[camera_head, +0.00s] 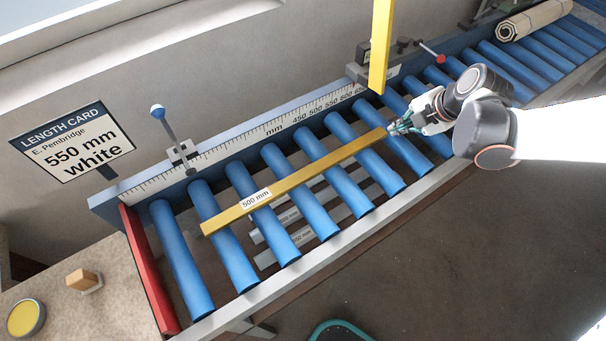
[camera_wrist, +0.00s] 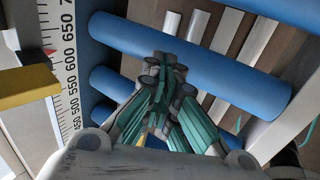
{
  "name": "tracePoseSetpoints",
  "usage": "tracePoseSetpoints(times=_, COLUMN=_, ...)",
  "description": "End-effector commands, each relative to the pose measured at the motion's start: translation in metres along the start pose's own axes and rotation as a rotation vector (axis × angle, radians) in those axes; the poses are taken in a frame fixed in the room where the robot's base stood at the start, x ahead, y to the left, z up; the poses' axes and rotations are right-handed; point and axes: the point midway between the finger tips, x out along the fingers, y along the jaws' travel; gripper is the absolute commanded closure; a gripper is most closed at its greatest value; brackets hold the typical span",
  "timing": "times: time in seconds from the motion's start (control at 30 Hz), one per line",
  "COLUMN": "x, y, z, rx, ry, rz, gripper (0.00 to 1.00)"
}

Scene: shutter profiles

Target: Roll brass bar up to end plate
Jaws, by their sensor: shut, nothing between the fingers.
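The brass bar (camera_head: 290,183), labelled 500 mm, lies lengthwise across several blue rollers. Its left end rests near the second roller from the left. The red end plate (camera_head: 148,270) stands at the left end of the roller track, with a clear gap between it and the bar. My gripper (camera_head: 394,129) is shut and empty at the bar's right end. Whether it touches the bar I cannot tell. In the wrist view its teal fingers (camera_wrist: 166,68) are together over the rollers; a small yellow patch shows between the finger linkages.
A white scale rule (camera_head: 270,128) runs along the back, with a blue-knobbed stop (camera_head: 183,152) on it. A yellow post (camera_head: 380,45) hangs over the track. Grey profiles (camera_head: 290,215) lie beneath the rollers. A length card (camera_head: 75,140) reads 550 mm white.

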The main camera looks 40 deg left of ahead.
Motion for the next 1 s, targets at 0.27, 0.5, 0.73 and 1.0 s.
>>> tracePoseSetpoints(times=0.27, x=0.005, y=-0.003, z=0.000, rx=0.000, ry=0.000, rz=0.000, gripper=1.00)
tracePoseSetpoints(times=0.5, x=0.004, y=-0.002, z=0.000, rx=0.000, ry=0.000, rz=0.000, gripper=1.00)
tracePoseSetpoints(times=0.73, x=-0.004, y=0.002, z=0.000, rx=0.000, ry=0.000, rz=0.000, gripper=1.00)
tracePoseSetpoints(times=1.0, x=-0.006, y=0.003, z=0.000, rx=0.000, ry=0.000, rz=0.000, gripper=1.00)
